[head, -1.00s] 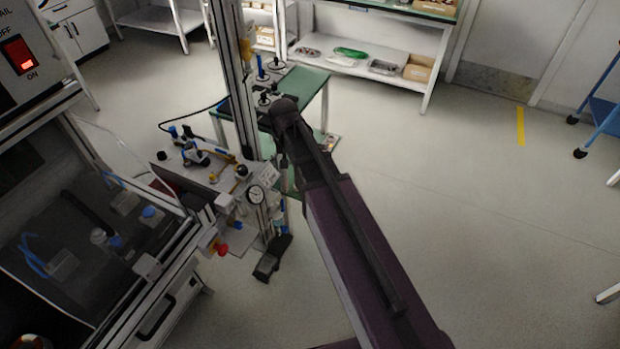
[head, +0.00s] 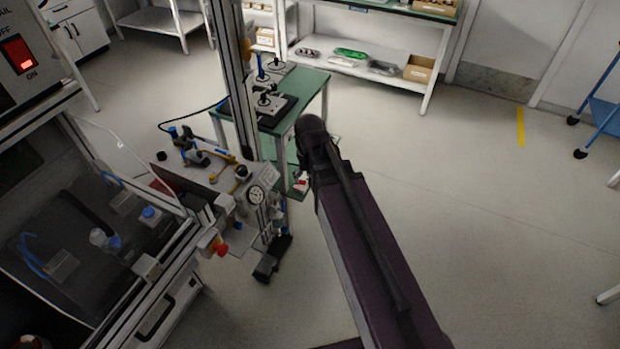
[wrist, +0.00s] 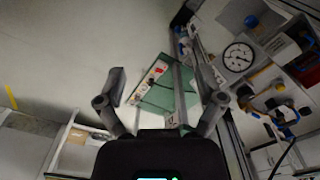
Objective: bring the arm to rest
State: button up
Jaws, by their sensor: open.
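My arm (head: 375,255) reaches up from the bottom right of the head view, its dark far end (head: 311,132) in front of the green-topped table. My gripper (wrist: 162,84) shows in the wrist view with its two fingers spread wide and nothing between them. The head view does not show the fingers clearly. Beyond the fingers in the wrist view is a green surface (wrist: 160,100) with a red and white item, some way off and not touched.
A metal upright (head: 234,85) and the green table (head: 312,85) are near the arm's end. Open floor (head: 480,200) lies right.

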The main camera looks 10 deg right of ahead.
jog(key=s+d, duration=0.3)
jog(key=s, duration=0.2)
jog(key=shift+s+n, duration=0.15)
jog(key=shift+n, duration=0.15)
dwell(2.6)
